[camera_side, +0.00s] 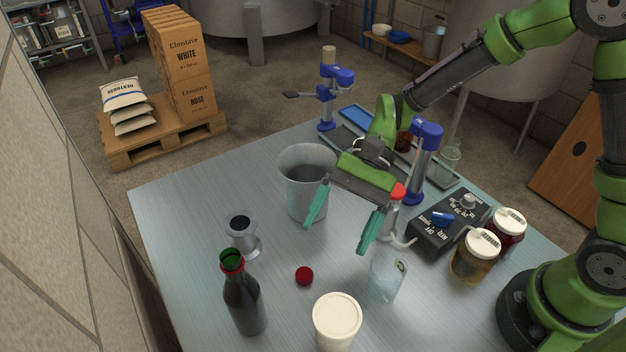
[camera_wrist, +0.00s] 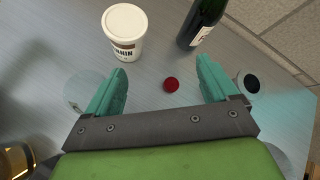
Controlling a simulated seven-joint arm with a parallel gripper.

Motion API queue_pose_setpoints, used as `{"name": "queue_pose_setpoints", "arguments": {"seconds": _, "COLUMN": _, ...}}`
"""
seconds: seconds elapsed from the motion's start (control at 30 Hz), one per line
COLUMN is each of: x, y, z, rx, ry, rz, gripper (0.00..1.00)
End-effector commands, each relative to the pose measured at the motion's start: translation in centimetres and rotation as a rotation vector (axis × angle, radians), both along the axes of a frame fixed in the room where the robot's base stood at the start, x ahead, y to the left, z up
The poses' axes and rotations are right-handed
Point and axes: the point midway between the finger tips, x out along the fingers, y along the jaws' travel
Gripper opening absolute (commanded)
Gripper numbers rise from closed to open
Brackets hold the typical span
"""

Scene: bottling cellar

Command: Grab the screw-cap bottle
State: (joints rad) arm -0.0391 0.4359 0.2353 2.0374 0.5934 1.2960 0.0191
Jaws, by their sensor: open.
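The screw-cap bottle (camera_side: 245,302) is dark green with a red ring below its open mouth. It stands upright at the front left of the table, and its lower part shows at the top of the wrist view (camera_wrist: 201,22). A small red round piece (camera_side: 304,276), apparently a cap, lies on the table right of the bottle; in the wrist view it (camera_wrist: 171,85) shows between my fingers. My gripper (camera_side: 336,238) is open and empty above the table, behind and to the right of the bottle, apart from it. Its teal fingers also show in the wrist view (camera_wrist: 162,68).
A grey bucket (camera_side: 307,187) is left of my gripper. A clear glass (camera_side: 383,280), jars (camera_side: 474,258) and a black control box (camera_side: 447,222) stand to the right.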

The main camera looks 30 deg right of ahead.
Motion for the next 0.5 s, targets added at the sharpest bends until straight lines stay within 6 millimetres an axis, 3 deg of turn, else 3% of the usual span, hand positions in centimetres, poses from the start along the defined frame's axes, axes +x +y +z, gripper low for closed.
{"name": "queue_pose_setpoints", "arguments": {"seconds": 0.03, "x": 0.1, "y": 1.4, "z": -1.3, "rx": 0.046, "ry": 0.091, "rz": -0.016, "gripper": 0.87}}
{"name": "queue_pose_setpoints", "arguments": {"seconds": 0.2, "x": 0.6, "y": 5.1, "z": -4.1, "rx": 0.186, "ry": 0.339, "rz": -0.088, "gripper": 0.87}}
{"name": "queue_pose_setpoints", "arguments": {"seconds": 0.5, "x": 3.0, "y": 7.2, "z": -6.7, "rx": 0.417, "ry": 0.561, "rz": -0.191, "gripper": 0.87}}
